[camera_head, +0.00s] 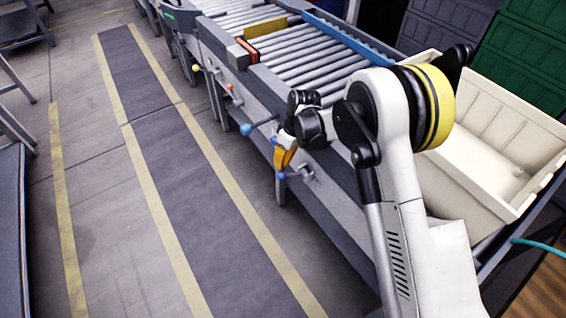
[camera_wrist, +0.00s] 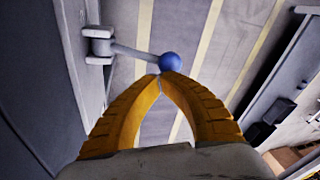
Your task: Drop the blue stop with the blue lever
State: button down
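My gripper (camera_head: 284,158) points down beside the near side of the roller conveyor. Its yellow fingers are shut with nothing between them, tips together in the wrist view (camera_wrist: 160,76). A lever with a blue ball knob (camera_wrist: 170,62) lies just beyond the tips; its rod runs left to a grey mount. I cannot tell whether the tips touch the knob. In the head view this knob (camera_head: 281,174) shows just below the fingers. Another lever with a lighter blue knob (camera_head: 246,129) sticks out farther along. I cannot identify the blue stop; my arm hides part of the conveyor.
Levers with an orange-red knob (camera_head: 228,88) and a yellow knob (camera_head: 195,69) stand farther along. An orange block (camera_head: 247,52), a yellow plate (camera_head: 265,27) and a long blue bar (camera_head: 345,39) are on the conveyor (camera_head: 310,62). A cream crate (camera_head: 480,155) stands right; the striped floor is clear.

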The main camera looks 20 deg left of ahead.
jog(key=shift+s+a+f, duration=0.1)
jog(key=shift+s+f, duration=0.05)
notch_tip(320, 180, down, 14)
jog(key=s+a+t+h+b, duration=0.2)
jog(key=t+h+b, duration=0.1)
jog(key=t+h, duration=0.2)
jog(key=shift+s+r+t, duration=0.2)
jog(key=shift+r+t, duration=0.05)
jog(key=shift+t, duration=0.35)
dwell(0.3)
jog(key=shift+a+r, duration=0.1)
dwell(0.3)
